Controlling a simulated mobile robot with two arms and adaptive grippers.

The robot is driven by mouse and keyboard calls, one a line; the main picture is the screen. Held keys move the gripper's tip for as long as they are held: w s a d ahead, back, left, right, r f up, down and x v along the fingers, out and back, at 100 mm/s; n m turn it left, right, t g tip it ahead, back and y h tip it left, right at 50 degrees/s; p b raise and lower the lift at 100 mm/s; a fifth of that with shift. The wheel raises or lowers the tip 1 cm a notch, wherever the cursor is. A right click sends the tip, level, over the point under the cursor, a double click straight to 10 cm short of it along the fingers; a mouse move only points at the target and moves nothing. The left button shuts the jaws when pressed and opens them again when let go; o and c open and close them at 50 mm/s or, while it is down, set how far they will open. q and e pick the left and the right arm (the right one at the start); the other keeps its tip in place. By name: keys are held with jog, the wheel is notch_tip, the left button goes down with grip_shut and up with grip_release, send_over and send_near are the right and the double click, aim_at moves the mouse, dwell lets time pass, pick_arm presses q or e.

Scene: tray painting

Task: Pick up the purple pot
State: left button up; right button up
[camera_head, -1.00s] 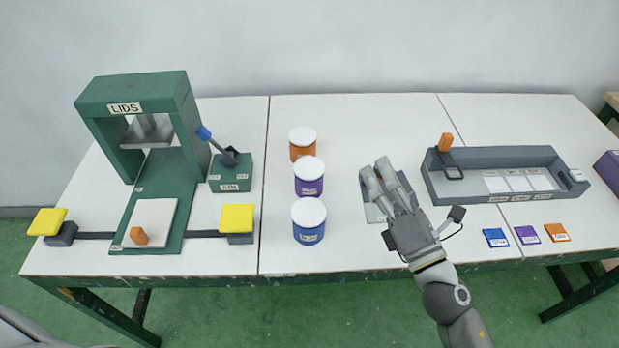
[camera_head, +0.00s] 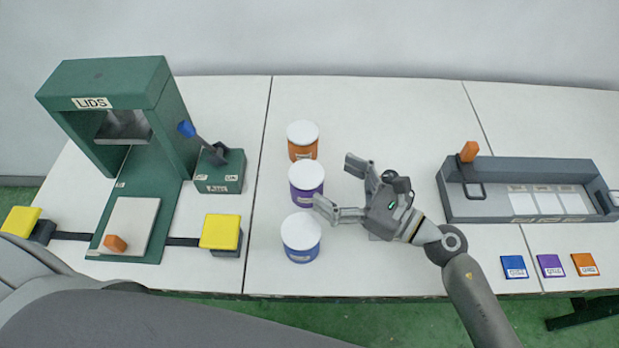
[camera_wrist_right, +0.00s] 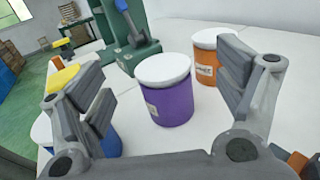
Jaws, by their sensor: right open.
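The purple pot (camera_head: 306,190) with a white lid stands upright on the table, between the orange pot (camera_head: 302,148) behind it and the blue pot (camera_head: 301,248) in front. My right gripper (camera_head: 337,188) is open and empty to the right of the purple pot, its fingers pointing left toward it. In the right wrist view the purple pot (camera_wrist_right: 170,103) shows between the spread fingers of the right gripper (camera_wrist_right: 168,90), apart from them. The blue pot is partly hidden there behind the left finger. My left gripper is out of view; a grey arm part of mine fills the lower left.
A green lid press (camera_head: 146,80) with yellow pads (camera_head: 221,232) stands at the left. A green lever box (camera_head: 220,172) is near it. A grey tray (camera_head: 480,210) with an orange handle is at the right, with several coloured tiles (camera_head: 550,266) in front.

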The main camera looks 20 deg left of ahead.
aim_at(320, 190)
jog(key=f+b, duration=0.1)
jog(key=f, duration=0.4)
jog(key=shift+s+f, duration=0.15)
jog(key=shift+s, duration=0.05)
jog(key=shift+w+a, duration=0.15)
jog(key=shift+a, duration=0.15)
jog(key=shift+w+a+p, duration=0.1)
jog(key=shift+a+p, duration=0.1)
jog(key=shift+p, duration=0.1)
jog(key=x, duration=0.3)
jog(key=shift+a+p, duration=0.1)
jog(key=shift+p, duration=0.2)
jog(key=x, duration=0.2)
jog(key=shift+w+a, duration=0.15)
jog(key=shift+a, duration=0.1)
jog(key=shift+w+a, duration=0.1)
jog(key=shift+a, duration=0.15)
jog(key=c, duration=1.4)
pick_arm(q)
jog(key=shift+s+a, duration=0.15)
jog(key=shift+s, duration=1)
pick_arm(e)
jog(key=shift+a, duration=0.1)
